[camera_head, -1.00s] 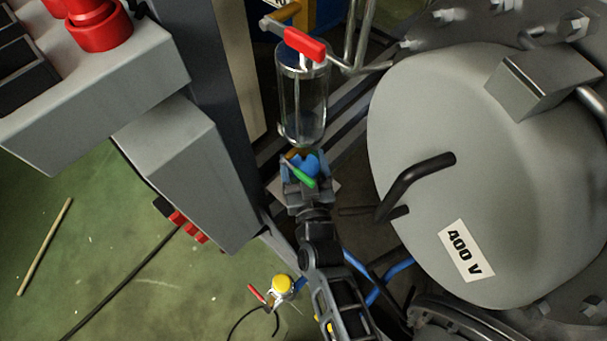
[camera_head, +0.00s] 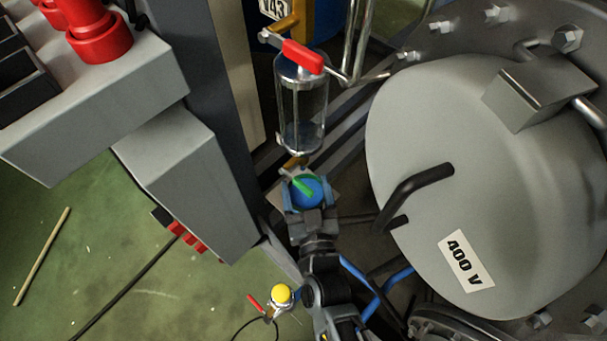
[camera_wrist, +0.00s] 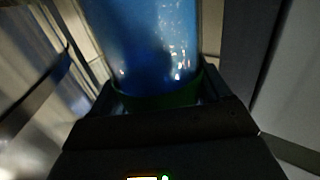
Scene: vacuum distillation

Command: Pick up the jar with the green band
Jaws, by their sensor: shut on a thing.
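The jar with the green band shows in the wrist view as a blue, shiny body (camera_wrist: 150,45) with a green band (camera_wrist: 160,97) low on it. My gripper (camera_wrist: 155,105) is shut on it around the band.
A red-handled valve (camera_head: 303,57) tops the glass vessel. A large grey tank (camera_head: 470,180) marked 400 V, with a black handle (camera_head: 420,190), stands close on the right. A grey cabinet (camera_head: 185,175) is on the left. A yellow-capped fitting (camera_head: 281,295) is below.

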